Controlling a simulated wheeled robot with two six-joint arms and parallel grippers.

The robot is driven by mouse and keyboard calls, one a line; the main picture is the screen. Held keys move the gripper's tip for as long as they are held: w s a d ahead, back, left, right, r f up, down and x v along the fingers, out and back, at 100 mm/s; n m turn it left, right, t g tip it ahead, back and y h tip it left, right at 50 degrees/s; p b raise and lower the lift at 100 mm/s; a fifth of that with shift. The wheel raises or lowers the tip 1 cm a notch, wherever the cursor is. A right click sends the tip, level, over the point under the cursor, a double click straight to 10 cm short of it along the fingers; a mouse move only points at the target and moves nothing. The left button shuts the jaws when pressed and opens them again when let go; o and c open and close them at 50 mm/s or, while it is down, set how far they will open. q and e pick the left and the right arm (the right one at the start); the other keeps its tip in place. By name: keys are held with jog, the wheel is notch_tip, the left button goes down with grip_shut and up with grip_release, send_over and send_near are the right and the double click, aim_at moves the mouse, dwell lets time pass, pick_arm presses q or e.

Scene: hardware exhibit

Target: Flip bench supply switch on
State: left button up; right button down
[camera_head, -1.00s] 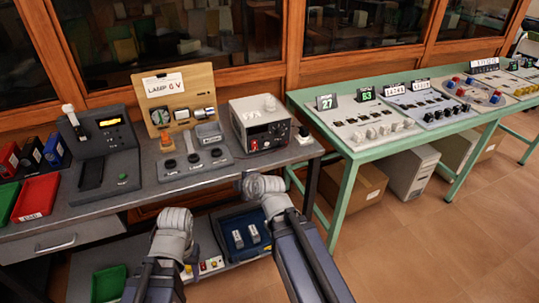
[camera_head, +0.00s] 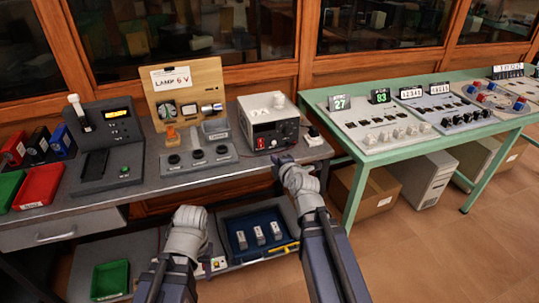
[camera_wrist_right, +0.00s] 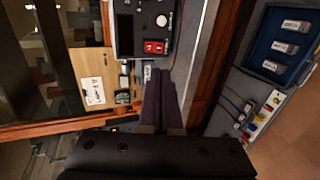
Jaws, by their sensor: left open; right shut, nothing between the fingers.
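My left gripper (camera_head: 187,232) is low in front of the bench, fingers not distinct.
A control plate with dark knobs (camera_head: 197,158) lies left of the supply, with a wooden lamp board (camera_head: 187,92) behind. A dark plug-like item (camera_head: 313,134) stands to its right. A blue tray (camera_head: 232,242) sits on the shelf below. A green table (camera_head: 352,187) is at right.

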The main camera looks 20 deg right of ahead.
aim_at(261, 146)
jog(key=b+x, duration=0.4)
jog(key=x, duration=0.9)
jog(key=shift+a+f, duration=0.1)
jog(key=shift+w, duration=0.1)
jog(key=shift+w+f+b, duration=0.2)
jog(key=shift+f+b, duration=0.05)
jog(key=shift+b, duration=0.15)
jog(key=shift+r, duration=0.15)
